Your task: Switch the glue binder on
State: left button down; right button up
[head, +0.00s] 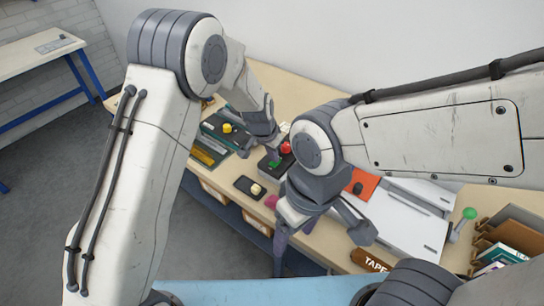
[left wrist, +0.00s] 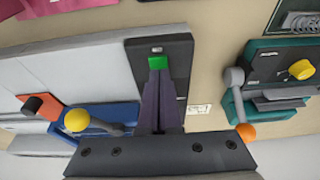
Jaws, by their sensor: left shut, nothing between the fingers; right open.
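Which machine is the glue binder is not clear.
A teal machine (left wrist: 245,105) with a yellow knob is beside the box.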

pick_arm(q)
jog(key=shift+w+d+r, duration=0.1)
jog(key=shift+w, duration=0.05)
jog(key=shift+r+p, duration=0.3)
jog(key=shift+r, duration=0.05)
notch_tip(320, 180, up, 3)
jog(key=shift+f+p, duration=0.1)
jog(key=shift+p, duration=0.9)
jog(key=s+a+b+v, duration=0.1)
jog(key=b+v, duration=0.1)
jog(key=v, duration=0.8)
jog(key=shift+s+a, duration=0.15)
jog(key=shift+s, duration=0.3)
jog(key=shift+f, duration=0.15)
jog(key=s+a+r+g, duration=0.1)
jog(key=s+a, duration=0.1)
jog(key=s, duration=1.2)
jog(key=s+a+r+g+y, duration=0.1)
jog(key=s+a+r, duration=0.1)
jog(key=s, duration=1.3)
jog(key=shift+a+r+n+g, duration=0.2)
jog(key=shift+a+n+g, duration=0.05)
jog(key=shift+n+g, duration=0.05)
